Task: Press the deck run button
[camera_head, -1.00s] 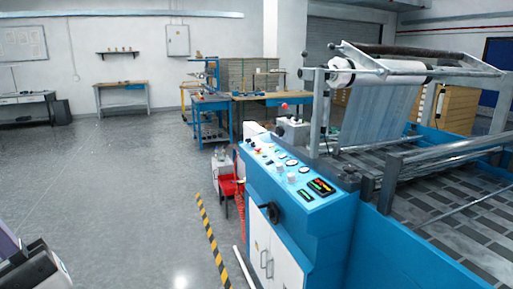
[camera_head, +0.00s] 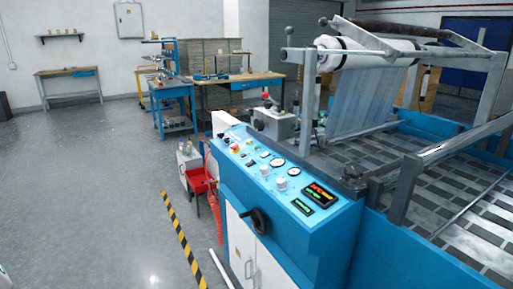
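The laminating machine's blue control panel (camera_head: 259,184) slopes along the top of a cabinet, right of centre. It carries small coloured buttons (camera_head: 235,148) at its far end, round gauges (camera_head: 277,162), pale knobs (camera_head: 281,184) and two lit digital displays (camera_head: 320,194) at its near end. The labels are too small to read, so I cannot tell which button is the deck run button. My gripper is not in view.
A black handwheel (camera_head: 260,221) sticks out from the cabinet front above white doors (camera_head: 241,260). A red container (camera_head: 199,180) stands on the floor beside the cabinet. Yellow-black tape (camera_head: 183,240) marks the floor. Open floor (camera_head: 90,190) lies to the left. Workbenches (camera_head: 240,96) stand behind.

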